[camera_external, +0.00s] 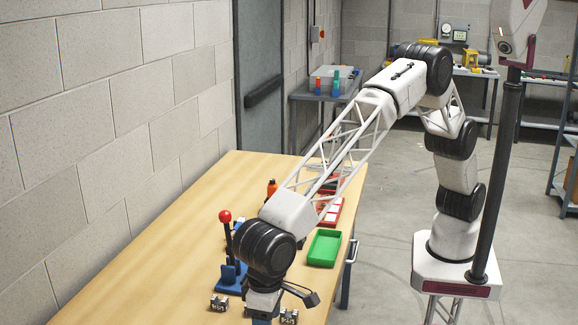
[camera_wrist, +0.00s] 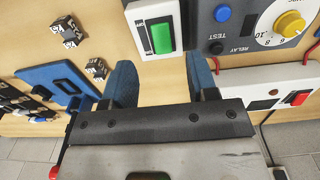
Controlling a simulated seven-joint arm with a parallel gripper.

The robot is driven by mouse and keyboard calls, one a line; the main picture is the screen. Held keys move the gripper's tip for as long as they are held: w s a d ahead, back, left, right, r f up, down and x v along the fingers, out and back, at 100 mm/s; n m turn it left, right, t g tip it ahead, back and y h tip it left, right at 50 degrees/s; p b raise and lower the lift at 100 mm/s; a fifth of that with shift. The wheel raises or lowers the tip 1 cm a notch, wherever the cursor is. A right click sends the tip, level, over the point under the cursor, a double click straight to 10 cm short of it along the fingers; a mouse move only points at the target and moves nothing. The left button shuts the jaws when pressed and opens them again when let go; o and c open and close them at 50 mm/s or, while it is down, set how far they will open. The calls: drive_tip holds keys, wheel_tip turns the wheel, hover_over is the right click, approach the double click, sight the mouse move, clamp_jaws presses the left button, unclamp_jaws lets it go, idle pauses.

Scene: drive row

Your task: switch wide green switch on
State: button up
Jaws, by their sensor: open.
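The wide green switch (camera_wrist: 161,38) shows in the wrist view as a bright green rocker in a white plate with a dark border. It is at the top centre, ahead of the gap between my fingertips. Whether the rocker is tipped on or off, I cannot tell. My gripper (camera_wrist: 163,78) is open, its two blue fingers apart with only bare wood between them. The fingers look short of the switch and apart from it. In the external view my gripper is mostly cut off at the bottom edge, and I cannot make out the green switch there.
Right of the switch is a grey relay panel with a blue button (camera_wrist: 222,13) and yellow dial (camera_wrist: 290,24). A red switch (camera_wrist: 299,98) sits below it. Small metal blocks (camera_wrist: 67,31) lie left. A red-knobbed lever (camera_external: 225,217) and a green tray (camera_external: 324,247) stand on the table (camera_external: 165,250).

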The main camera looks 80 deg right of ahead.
drive_tip(key=shift+f, duration=0.1)
drive_tip(key=shift+f, duration=3.85)
